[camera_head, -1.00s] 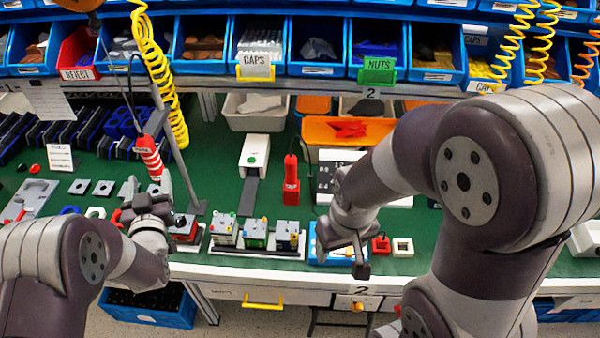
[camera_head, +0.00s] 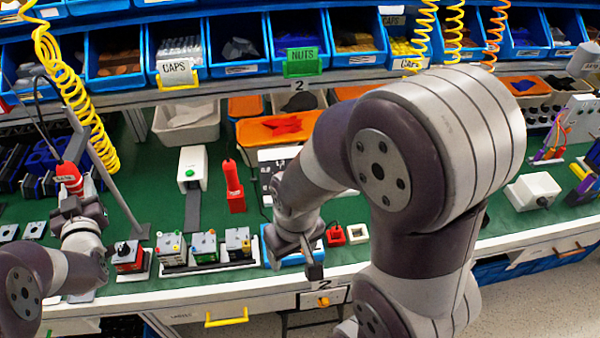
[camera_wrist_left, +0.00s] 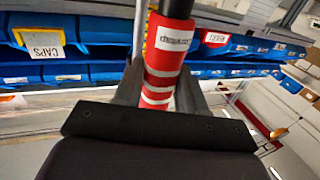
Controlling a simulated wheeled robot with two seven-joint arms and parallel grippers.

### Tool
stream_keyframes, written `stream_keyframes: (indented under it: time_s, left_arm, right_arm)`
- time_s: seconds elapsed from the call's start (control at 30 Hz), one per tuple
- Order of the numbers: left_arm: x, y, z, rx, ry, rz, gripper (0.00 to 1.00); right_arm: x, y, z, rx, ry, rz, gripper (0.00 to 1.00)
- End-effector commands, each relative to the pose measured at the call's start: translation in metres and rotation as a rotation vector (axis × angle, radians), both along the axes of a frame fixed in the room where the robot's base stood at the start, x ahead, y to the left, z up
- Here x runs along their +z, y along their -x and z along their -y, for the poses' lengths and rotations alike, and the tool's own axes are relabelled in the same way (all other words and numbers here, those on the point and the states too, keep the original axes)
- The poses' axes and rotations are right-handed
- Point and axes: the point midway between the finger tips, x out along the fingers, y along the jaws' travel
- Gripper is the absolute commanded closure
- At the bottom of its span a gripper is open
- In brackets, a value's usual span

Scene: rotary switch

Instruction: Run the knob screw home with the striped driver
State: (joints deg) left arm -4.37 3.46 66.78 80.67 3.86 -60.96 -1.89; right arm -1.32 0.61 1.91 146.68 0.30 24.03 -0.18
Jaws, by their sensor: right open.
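The striped driver (camera_head: 68,177), red with white bands, stands upright with a slight tilt at the left, on a dark cord. My left gripper (camera_head: 76,203) is at its lower part; the left wrist view shows its fingers against both sides of the driver (camera_wrist_left: 163,75). The driver's tip is not visible. A red-sided switch box with a dark knob (camera_head: 127,254) sits right of the left gripper, on a pale base. The knob screw is too small to make out. My right gripper (camera_head: 310,258) is open and empty above a blue fixture, partly hiding it.
A red upright tool (camera_head: 234,187) and a white dispenser (camera_head: 192,168) stand behind. A slanted grey post (camera_head: 112,182) and yellow coiled hose (camera_head: 82,110) are near the driver.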

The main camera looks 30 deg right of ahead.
Motion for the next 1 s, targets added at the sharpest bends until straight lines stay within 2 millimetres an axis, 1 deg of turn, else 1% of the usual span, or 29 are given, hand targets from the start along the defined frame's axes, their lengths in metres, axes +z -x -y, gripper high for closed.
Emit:
stream_keyframes:
  time_s: [0.23,0.33,1.0]
  left_arm:
    - [0.000,0.000,0.000,-0.001,0.000,0.000,0.90]
    - [-0.004,0.000,0.000,-0.001,0.000,0.000,0.90]
    - [-0.060,0.000,0.000,-0.001,0.001,-0.002,0.90]
  right_arm:
    - [0.000,0.000,0.000,0.000,0.000,0.000,0.32]
    - [-0.004,0.000,0.000,0.000,0.000,0.000,0.32]
    - [-0.056,0.000,0.000,0.000,0.000,0.000,0.32]
